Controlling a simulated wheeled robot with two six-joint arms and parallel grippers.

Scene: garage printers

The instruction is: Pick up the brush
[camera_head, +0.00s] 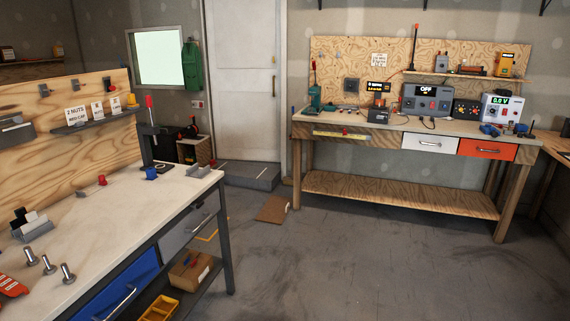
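I cannot make out a brush for certain in the head view. A flat brown piece (272,209) with a small pale part at its right edge lies on the floor between the two benches; I cannot tell what it is. Neither of my grippers is in view.
A workbench (110,215) at left carries upright bolts (49,265), a grey holder (32,229) and a red object (12,286). A wooden bench (400,127) with instruments stands at the back right. A white door (243,90) is behind.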

